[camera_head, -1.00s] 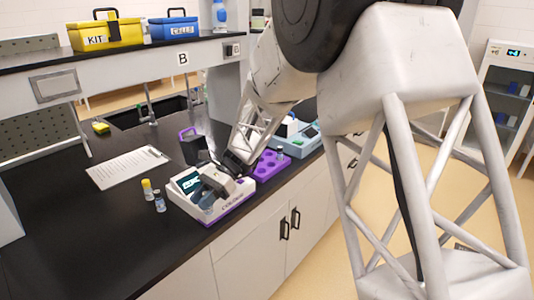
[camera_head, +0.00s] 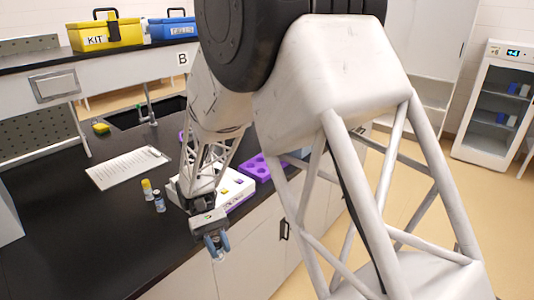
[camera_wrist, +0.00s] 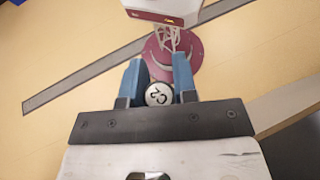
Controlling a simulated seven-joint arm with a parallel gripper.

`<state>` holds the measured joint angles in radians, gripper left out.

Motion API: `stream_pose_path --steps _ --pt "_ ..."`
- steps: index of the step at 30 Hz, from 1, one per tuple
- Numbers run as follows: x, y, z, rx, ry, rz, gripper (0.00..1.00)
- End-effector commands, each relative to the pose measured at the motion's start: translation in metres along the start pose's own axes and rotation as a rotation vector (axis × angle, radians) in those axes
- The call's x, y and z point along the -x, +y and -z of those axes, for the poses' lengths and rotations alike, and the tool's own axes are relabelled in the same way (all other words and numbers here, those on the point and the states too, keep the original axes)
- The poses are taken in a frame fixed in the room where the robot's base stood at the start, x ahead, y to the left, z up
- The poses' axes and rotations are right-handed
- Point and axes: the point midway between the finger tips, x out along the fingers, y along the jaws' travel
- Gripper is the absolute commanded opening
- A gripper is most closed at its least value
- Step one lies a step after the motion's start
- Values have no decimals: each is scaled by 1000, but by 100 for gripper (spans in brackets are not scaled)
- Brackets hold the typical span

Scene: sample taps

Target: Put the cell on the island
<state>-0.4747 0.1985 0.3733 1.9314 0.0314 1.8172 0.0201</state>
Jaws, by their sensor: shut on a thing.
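My gripper (camera_head: 216,247) hangs just past the front edge of the black bench, in front of the white cabinet doors. Its blue fingers also show in the wrist view (camera_wrist: 158,88), shut on a small round piece with a white top marked "C2" (camera_wrist: 158,95), apparently the cell. In the head view, the fingers mostly hide the cell. The black bench (camera_head: 60,235) runs along the left. No label shows which surface is the island.
A white instrument (camera_head: 238,187) sits at the bench edge, partly behind my arm, beside a purple rack (camera_head: 262,170). A yellow-capped vial (camera_head: 147,189), a blue vial (camera_head: 159,202) and a clipboard (camera_head: 125,168) lie left. A glass-door cabinet (camera_head: 497,105) stands far right; open floor lies between.

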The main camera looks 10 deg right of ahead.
Motion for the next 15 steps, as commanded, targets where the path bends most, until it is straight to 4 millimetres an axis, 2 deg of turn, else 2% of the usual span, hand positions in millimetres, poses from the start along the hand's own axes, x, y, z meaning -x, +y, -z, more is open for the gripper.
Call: stream_pose_path --steps 6,15 --pt "-8 6 -2 103 -1 -251 4" --pt "-8 15 -7 249 1 -606 4"
